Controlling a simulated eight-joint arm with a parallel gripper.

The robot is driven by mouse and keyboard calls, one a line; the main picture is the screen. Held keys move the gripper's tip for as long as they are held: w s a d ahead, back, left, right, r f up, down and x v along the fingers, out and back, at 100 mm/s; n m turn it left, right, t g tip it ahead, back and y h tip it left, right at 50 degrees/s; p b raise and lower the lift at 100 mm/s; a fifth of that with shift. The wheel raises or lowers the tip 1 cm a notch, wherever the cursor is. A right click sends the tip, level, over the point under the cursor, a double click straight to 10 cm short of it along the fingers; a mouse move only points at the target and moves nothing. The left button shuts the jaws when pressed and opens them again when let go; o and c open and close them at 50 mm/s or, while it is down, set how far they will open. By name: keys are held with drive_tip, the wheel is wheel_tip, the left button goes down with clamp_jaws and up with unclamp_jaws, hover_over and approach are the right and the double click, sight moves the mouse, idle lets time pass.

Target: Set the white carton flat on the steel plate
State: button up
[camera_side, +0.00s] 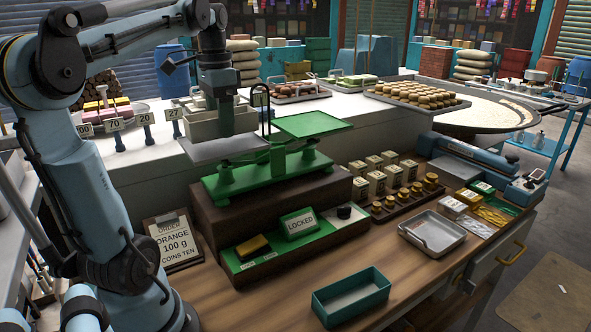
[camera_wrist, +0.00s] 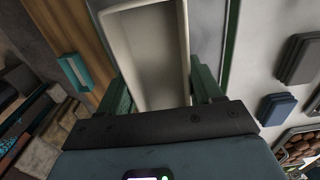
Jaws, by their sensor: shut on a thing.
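The white carton (camera_side: 203,129) is an open-topped, long box in the side view. My gripper (camera_side: 222,112) is shut on it, with its fingers at the carton's sides. The wrist view looks into the carton (camera_wrist: 152,45), which appears empty, between the two fingers of my gripper (camera_wrist: 163,92). The steel plate (camera_side: 208,152) is the grey pan on the left of the green balance. The carton looks level just over or on it; I cannot tell whether they touch.
The balance (camera_side: 262,172) stands on a dark wooden block; its green right pan (camera_side: 311,124) sits higher and a thin black upright rises between. A "LOCKED" sign (camera_side: 299,224) is in front. Number tags (camera_side: 146,118) stand at left.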

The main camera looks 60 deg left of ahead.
drive_tip(key=shift+f, duration=1.05)
drive_tip(key=shift+f, duration=0.1)
drive_tip(key=o, duration=1)
wheel_tip(320, 180, up, 12)
